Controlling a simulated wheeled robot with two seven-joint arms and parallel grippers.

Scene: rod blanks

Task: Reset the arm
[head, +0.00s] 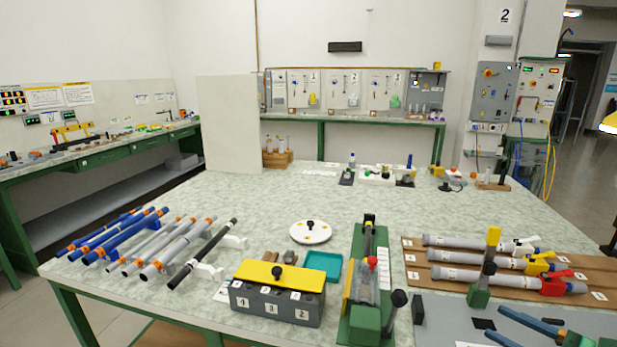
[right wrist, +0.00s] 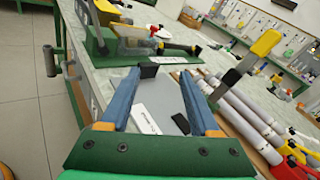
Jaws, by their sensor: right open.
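My right gripper (head: 494,321) is at the bottom right of the head view, above the grey mat (head: 440,325). Its two blue fingers stand apart with nothing between them. In the right wrist view the open fingers (right wrist: 158,74) point over the mat, where a white label (right wrist: 146,118) shows between them. My left gripper is not in the head view. Blue rods (head: 125,240), grey rods (head: 180,247) and one black rod (head: 203,252) lie at the left of the table. Several pale tubes (head: 475,262) with white, yellow and red ends lie on a brown board (head: 412,268).
A green fixture (head: 365,325) with a black-knobbed lever stands left of the mat. A yellow-topped post (head: 487,270) rises close to my right gripper. A grey numbered box (head: 278,300), teal tray (head: 323,266) and white disc (head: 310,232) stand mid-table. Free tabletop lies behind them.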

